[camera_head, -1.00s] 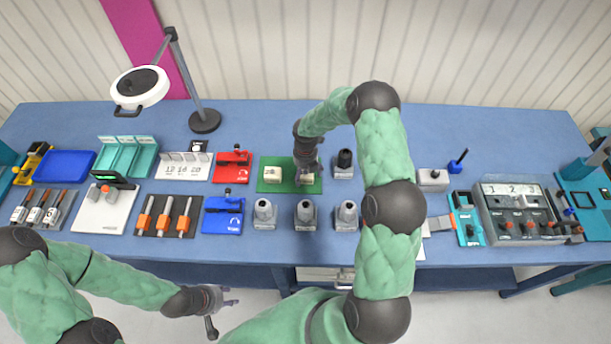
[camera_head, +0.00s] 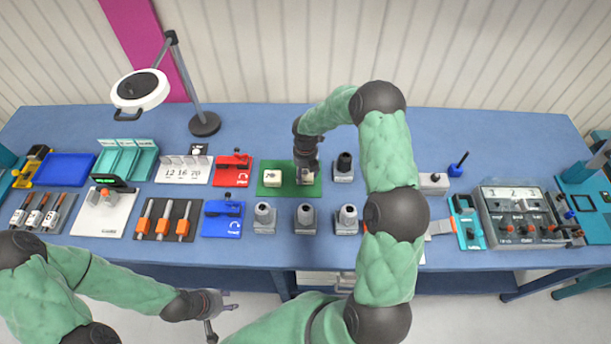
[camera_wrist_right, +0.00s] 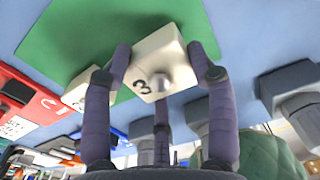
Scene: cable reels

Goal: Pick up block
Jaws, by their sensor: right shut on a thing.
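A cream block (camera_wrist_right: 156,65) with a number and a round knob sits between the fingers of my right gripper (camera_wrist_right: 160,70) in the right wrist view. The gripper is shut on it, over the green mat (camera_wrist_right: 90,30). In the head view my right gripper (camera_head: 306,176) points down at the right part of the green mat (camera_head: 262,190) and mostly hides this block. A second cream block (camera_head: 272,177) lies on the left part of the mat. My left gripper (camera_head: 222,300) is in front of the table, away from the blocks, with its fingers apart and empty.
Grey fixtures (camera_head: 305,217) stand in a row in front of the mat, and another dark-topped one (camera_head: 344,166) stands right of it. A lamp (camera_head: 204,122) stands at the back left.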

